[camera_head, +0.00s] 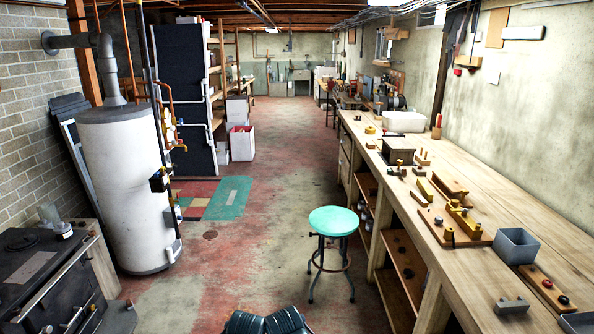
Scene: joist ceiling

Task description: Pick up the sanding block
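A long wooden workbench (490,215) runs along the right wall with many small tools and blocks on it. I cannot tell for certain which of them is the sanding block. A small grey block with raised knobs (512,306) lies near the front edge. A yellow and wooden piece (424,189) lies farther back, beside a larger wooden plane-like tool (450,188). Neither gripper can be made out in this view.
A turquoise stool (334,221) stands before the bench. A grey open bin (516,246) and a board with knobs (547,288) sit on the bench. A white water heater (125,190) and dark stove (45,275) stand left. The middle floor is clear.

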